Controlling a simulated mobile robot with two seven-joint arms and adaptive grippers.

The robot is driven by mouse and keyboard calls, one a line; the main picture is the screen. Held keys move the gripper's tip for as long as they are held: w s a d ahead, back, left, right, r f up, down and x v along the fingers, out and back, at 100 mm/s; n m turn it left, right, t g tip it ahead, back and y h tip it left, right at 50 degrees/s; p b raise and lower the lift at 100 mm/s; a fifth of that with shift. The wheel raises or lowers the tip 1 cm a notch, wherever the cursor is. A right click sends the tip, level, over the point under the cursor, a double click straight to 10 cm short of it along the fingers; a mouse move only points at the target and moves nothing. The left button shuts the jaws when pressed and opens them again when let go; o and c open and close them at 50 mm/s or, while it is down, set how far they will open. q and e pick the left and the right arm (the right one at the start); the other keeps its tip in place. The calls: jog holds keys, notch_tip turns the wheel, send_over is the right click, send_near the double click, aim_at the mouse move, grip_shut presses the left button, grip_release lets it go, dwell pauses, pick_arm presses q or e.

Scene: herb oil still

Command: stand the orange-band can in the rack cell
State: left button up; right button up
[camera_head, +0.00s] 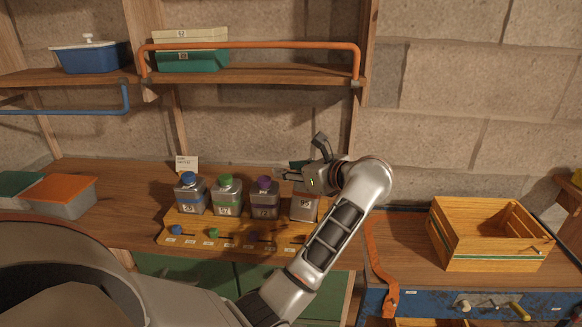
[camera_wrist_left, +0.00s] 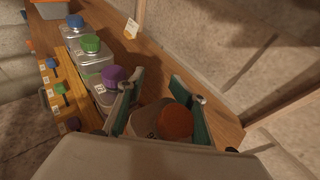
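The orange-band can (camera_head: 304,208) is a grey can with a pale label. In the head view it is upright at the right end of the wooden rack (camera_head: 178,237), its top hidden by my left gripper (camera_head: 307,160). The left wrist view shows its orange cap (camera_wrist_left: 175,122) between the two green-padded fingers of my left gripper (camera_wrist_left: 158,88). The fingers are on either side of the can; I cannot tell whether they press on it. Whether its base is fully down in the cell is unclear. My right gripper is not in view.
Blue-capped (camera_head: 189,195), green-capped (camera_head: 227,197) and purple-capped (camera_head: 264,200) cans stand in the rack to the left. A shelf with an orange rail (camera_head: 250,45) is above. A wooden crate (camera_head: 475,250) stands at right. An orange-lidded box (camera_head: 62,190) is at left.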

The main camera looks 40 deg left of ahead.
aim_at(295, 182)
pick_arm(q)
jog(key=f, duration=0.3)
jog(key=shift+s+d+f+h, duration=0.15)
jog(key=shift+d+f+h, duration=0.15)
jog(key=shift+d+f, duration=0.05)
jog(key=shift+d+r, duration=0.3)
jog(key=shift+d, duration=0.2)
jog(key=d+r, duration=0.2)
jog(key=s+d+r, duration=0.1)
jog(key=d+r, duration=0.2)
jog(key=shift+s+d+r, duration=0.15)
jog(key=shift+s+d, duration=0.05)
jog(key=shift+d, duration=0.15)
jog(key=shift+r, duration=0.15)
jog(key=shift+d, duration=0.1)
